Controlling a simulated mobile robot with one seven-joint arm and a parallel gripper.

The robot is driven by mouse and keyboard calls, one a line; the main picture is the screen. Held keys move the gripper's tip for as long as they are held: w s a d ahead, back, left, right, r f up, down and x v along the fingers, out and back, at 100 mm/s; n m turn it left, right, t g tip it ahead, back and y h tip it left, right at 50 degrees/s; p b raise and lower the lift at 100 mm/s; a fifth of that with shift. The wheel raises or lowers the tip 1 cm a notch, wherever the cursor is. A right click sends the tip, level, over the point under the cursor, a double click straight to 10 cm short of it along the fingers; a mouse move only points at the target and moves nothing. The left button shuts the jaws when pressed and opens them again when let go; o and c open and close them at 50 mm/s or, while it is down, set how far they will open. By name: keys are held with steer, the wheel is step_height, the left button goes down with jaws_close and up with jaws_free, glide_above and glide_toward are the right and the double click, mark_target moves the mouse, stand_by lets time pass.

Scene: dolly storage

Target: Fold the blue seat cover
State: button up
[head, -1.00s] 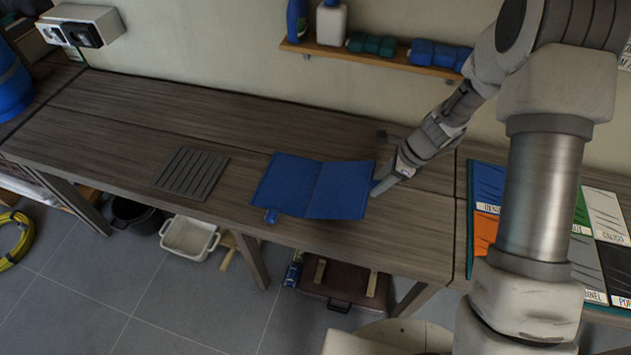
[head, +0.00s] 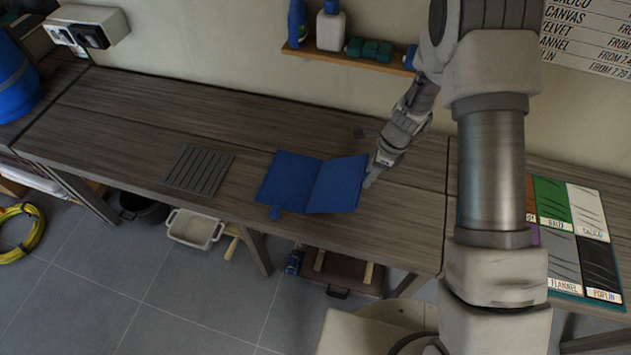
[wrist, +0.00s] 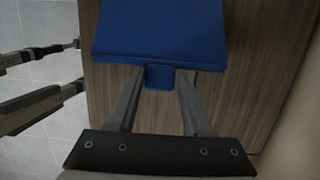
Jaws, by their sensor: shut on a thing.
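The blue seat cover (head: 292,181) lies on the wooden workbench, with a crease down its middle. Its right panel (head: 338,184) looks slightly tilted up, though how far is hard to tell. My gripper (head: 370,181) is at the cover's right edge. In the wrist view, my gripper (wrist: 158,78) is shut on another small tab (wrist: 159,82) of the cover, with a finger on each side. The cover's near edge (wrist: 160,55) stretches away beyond the fingertips.
A grey slatted mat (head: 199,171) lies on the workbench (head: 130,140) left of the cover. Fabric samples (head: 575,230) lie at the right. A wall shelf (head: 350,57) holds bottles and rolls behind.

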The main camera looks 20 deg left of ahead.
steer(key=p, duration=0.2)
steer(key=a+r+h+p, duration=0.1)
steer(key=p, duration=0.1)
steer(key=shift+a+r, duration=0.2)
steer(key=shift+r, duration=0.05)
steer(key=a+r+h+p, duration=0.1)
steer(key=p, duration=0.2)
steer(key=a+r+h+p, duration=0.1)
steer(key=p, duration=0.2)
steer(key=shift+a, duration=0.35)
steer(key=shift+a+r+h+p, duration=0.2)
steer(key=shift+a+r+h, duration=0.3)
steer(key=shift+a, duration=0.3)
steer(key=shift+a+r+h+p, duration=0.2)
steer(key=shift+a+r+h, duration=0.1)
steer(key=shift+a+h, duration=0.45)
steer(key=shift+a+r+h+p, duration=0.2)
steer(key=shift+a+r+h, duration=0.25)
steer(key=shift+a, duration=0.45)
steer(key=shift+a+f, duration=0.1)
steer(key=shift+f, duration=0.05)
